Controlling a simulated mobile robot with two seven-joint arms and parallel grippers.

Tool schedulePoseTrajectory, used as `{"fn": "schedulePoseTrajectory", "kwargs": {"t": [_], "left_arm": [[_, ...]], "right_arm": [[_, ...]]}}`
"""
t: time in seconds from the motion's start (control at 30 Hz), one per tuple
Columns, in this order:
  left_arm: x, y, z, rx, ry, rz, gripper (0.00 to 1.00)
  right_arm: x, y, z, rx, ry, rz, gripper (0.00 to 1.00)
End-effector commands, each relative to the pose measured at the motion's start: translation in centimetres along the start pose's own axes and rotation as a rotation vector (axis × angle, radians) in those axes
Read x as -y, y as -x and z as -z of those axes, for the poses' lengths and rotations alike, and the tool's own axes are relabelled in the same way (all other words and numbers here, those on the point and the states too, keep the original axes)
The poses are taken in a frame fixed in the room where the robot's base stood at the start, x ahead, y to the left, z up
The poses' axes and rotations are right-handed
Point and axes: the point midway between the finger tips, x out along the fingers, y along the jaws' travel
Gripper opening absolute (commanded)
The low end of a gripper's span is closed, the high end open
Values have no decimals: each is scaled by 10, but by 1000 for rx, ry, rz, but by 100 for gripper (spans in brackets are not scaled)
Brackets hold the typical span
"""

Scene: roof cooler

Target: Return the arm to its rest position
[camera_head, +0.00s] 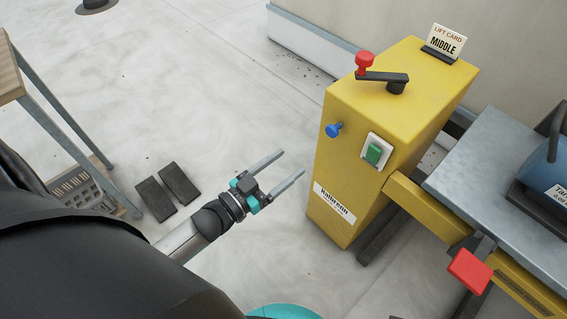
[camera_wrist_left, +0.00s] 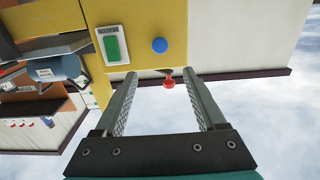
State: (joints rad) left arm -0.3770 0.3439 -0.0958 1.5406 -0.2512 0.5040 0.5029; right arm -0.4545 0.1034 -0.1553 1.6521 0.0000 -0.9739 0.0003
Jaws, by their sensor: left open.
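My left gripper (camera_head: 282,172) is open and empty in the head view. It reaches in from the lower left and points at the yellow machine (camera_head: 377,128), apart from it. In the left wrist view, the two fingers of the left gripper (camera_wrist_left: 165,92) are spread, with nothing between them. The machine has a green switch (camera_head: 374,153), a blue knob (camera_head: 334,130) and a red-knobbed lever (camera_head: 382,76) on top. The green switch (camera_wrist_left: 112,47) and blue knob (camera_wrist_left: 159,45) also show in the left wrist view. My right gripper is not in view.
A grey platform (camera_head: 478,155) with a blue cylinder (camera_head: 548,172) stands at the right, with a red block (camera_head: 469,271) at its front. A card reading MIDDLE (camera_head: 446,41) stands on the machine. Two dark blocks (camera_head: 168,192) lie on the floor beside a shelf frame (camera_head: 62,115). Open floor lies at upper left.

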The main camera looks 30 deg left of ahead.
Motion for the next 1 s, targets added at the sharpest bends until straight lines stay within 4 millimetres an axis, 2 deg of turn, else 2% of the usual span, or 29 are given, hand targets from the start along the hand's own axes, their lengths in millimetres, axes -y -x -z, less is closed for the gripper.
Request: {"fn": "schedulePoseTrajectory", "kwargs": {"t": [0.47,0.57,0.67,0.77,0.87,1.0], "left_arm": [[0,0,0,0,1,0,73],[2,1,-6,22,1,12,73],[8,7,-30,102,6,53,73],[15,23,-72,252,8,116,73],[19,50,-122,441,10,178,73],[10,103,-186,719,13,229,73]], "right_arm": [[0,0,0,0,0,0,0],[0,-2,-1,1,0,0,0],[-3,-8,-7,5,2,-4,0],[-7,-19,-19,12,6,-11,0],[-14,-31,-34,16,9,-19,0],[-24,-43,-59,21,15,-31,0]]}}
